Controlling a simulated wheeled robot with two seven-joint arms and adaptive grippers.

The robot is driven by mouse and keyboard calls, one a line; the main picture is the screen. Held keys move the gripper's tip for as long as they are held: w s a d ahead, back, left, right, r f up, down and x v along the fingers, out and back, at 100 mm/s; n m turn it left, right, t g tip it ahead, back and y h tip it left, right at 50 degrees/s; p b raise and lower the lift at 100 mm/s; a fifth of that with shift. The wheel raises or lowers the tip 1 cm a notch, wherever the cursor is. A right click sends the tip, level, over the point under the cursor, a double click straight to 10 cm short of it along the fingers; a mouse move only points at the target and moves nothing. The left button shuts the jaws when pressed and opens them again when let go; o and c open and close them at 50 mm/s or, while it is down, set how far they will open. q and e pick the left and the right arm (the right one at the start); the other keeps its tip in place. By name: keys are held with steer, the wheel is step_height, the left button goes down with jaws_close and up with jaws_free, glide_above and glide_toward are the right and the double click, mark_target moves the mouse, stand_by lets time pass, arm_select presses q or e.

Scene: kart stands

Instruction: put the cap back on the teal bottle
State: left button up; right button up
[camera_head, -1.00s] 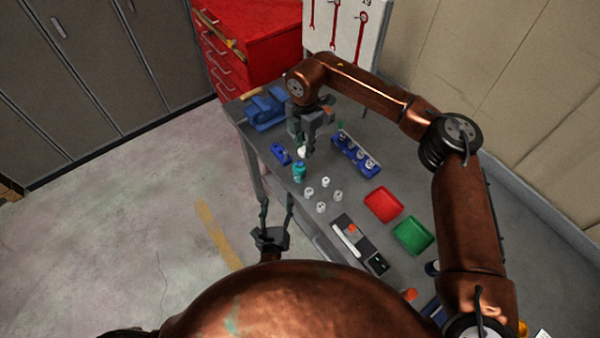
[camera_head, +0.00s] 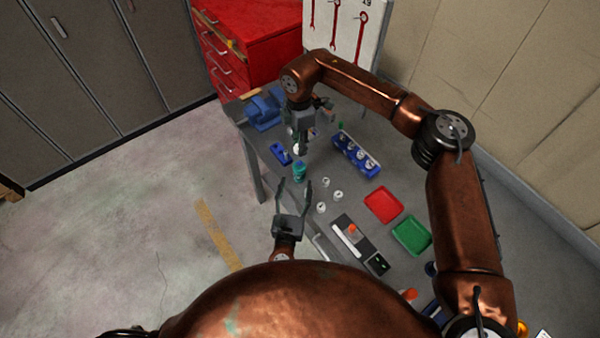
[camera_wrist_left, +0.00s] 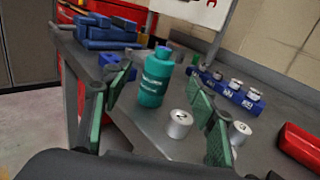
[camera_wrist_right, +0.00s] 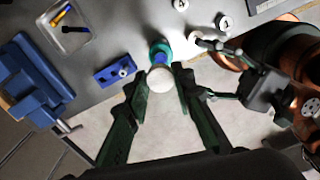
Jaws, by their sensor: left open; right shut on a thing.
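The teal bottle (camera_head: 299,174) stands upright near the table's edge; its blue neck is uncapped in the left wrist view (camera_wrist_left: 154,86). My right gripper (camera_head: 300,148) is shut on the white cap (camera_wrist_right: 160,79), holding it off the table. In the right wrist view the cap sits between the fingertips and partly covers the bottle (camera_wrist_right: 160,47). The cap is not visible in the left wrist view. My left gripper (camera_head: 294,184) is open and empty, its fingers pointing at the bottle. In the left wrist view the bottle appears between the spread fingers, with no visible contact.
Silvery cylinders (camera_wrist_left: 180,124) stand close beside the bottle. A blue rack (camera_head: 345,149) holds several more. A small blue block (camera_head: 281,154) and a blue vise (camera_head: 264,108) are farther back. Red (camera_head: 383,205) and green (camera_head: 412,236) trays lie to the right.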

mark_target(298, 172)
arm_select(q)
steer(key=w, duration=0.2)
steer(key=w+d, duration=0.1)
steer(key=w, duration=0.5)
steer(key=shift+w+d, duration=0.15)
jaws_close()
stand_by(0.5)
